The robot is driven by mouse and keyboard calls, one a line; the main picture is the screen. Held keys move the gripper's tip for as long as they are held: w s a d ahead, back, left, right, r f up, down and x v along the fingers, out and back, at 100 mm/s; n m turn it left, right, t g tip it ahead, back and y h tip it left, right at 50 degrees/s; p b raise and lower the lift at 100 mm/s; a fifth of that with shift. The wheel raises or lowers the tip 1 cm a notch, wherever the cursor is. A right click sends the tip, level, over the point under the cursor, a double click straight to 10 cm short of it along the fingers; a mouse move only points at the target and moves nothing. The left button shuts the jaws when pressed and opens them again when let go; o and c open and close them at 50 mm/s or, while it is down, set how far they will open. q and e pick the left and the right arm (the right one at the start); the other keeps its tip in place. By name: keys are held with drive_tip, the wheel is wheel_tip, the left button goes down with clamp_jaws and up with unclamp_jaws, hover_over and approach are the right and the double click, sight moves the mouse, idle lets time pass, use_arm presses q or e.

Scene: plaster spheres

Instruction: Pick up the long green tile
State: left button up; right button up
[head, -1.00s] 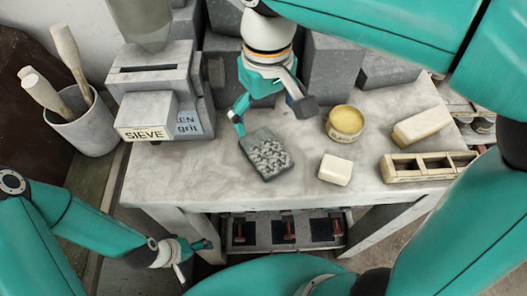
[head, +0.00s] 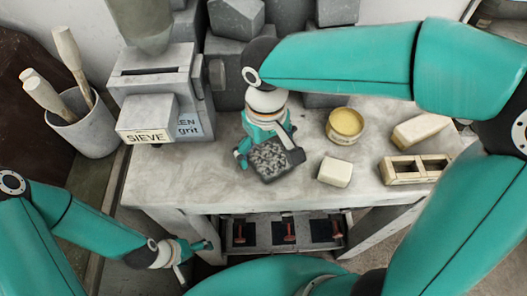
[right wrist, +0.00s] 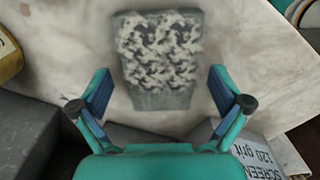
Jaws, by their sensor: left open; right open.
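I see no long green tile in either view. A grey rectangular slab with a mottled pale top (head: 268,163) lies on the pale worktop (head: 200,180); it also shows in the right wrist view (right wrist: 160,58). My right gripper (head: 268,150) is open over the slab. In the right wrist view its fingers (right wrist: 160,80) stand either side of the slab's near end, with gaps on both sides; I cannot tell their height above it. My left gripper (head: 192,252) is open and empty, low in front of the table's left side.
A grey machine marked SIEVE (head: 148,120) stands left of the slab. A yellow-filled tin (head: 345,125), a cream block (head: 335,171), a longer cream block (head: 420,130) and a compartmented wooden box (head: 415,170) stand to the right. Grey blocks (head: 237,18) crowd the back. A tool pot (head: 88,130) is left.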

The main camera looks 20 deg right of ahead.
drive_tip(key=c, duration=1.6)
drive_tip(key=shift+r, duration=0.15)
